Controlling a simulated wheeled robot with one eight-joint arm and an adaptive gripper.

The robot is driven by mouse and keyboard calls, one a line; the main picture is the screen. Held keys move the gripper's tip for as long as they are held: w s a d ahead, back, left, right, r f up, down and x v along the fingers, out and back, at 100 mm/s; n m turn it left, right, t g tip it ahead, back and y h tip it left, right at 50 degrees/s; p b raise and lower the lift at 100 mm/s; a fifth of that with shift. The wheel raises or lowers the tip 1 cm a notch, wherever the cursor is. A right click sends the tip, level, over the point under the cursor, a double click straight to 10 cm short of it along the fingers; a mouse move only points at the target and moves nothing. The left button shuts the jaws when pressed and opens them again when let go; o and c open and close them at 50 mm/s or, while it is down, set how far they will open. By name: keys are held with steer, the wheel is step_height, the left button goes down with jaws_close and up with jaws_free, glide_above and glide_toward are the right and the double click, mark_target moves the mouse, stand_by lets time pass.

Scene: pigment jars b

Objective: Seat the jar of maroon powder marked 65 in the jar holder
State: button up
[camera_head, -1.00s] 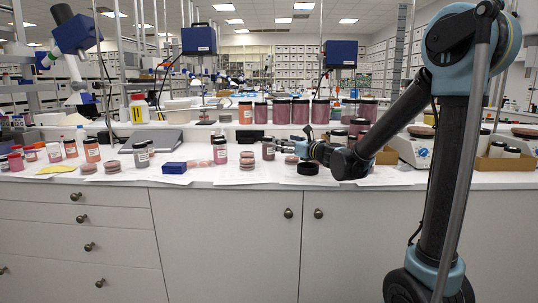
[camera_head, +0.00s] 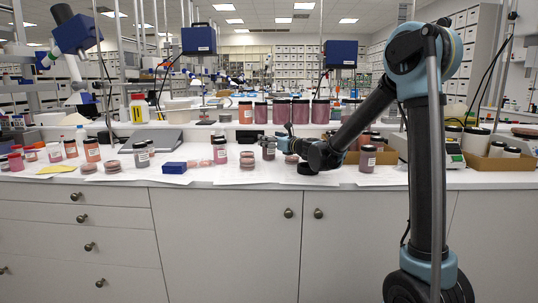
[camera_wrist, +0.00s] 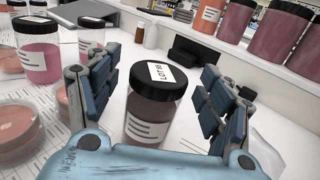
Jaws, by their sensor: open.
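In the wrist view a maroon-powder jar (camera_wrist: 152,110) with a black lid stands upright between the fingers of my gripper (camera_wrist: 158,75). Its lid has a white label reading LOT and a number too small to be sure of; a white label is on its side. The fingers are spread, one on each side, with a gap visible at the right; contact on the left is unclear. In the head view the jar (camera_head: 268,151) stands on the counter at the tip of my gripper (camera_head: 272,142). A low black ring, apparently the jar holder (camera_head: 305,169), sits to its right, partly behind my arm.
A similar jar with pink powder (camera_wrist: 37,50) and stacked pink dishes (camera_wrist: 15,133) are close on the left. Large jars (camera_head: 300,112) line the shelf behind. Another labelled jar (camera_head: 367,159) stands right of my arm. A blue box (camera_head: 174,168) lies further left.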

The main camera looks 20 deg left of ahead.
steer(key=shift+w+a, duration=0.35)
steer(key=shift+a, duration=0.15)
steer(key=shift+c, duration=0.3)
steer(key=c, duration=1.5)
steer(key=shift+c, duration=0.2)
steer(key=shift+r, duration=0.1)
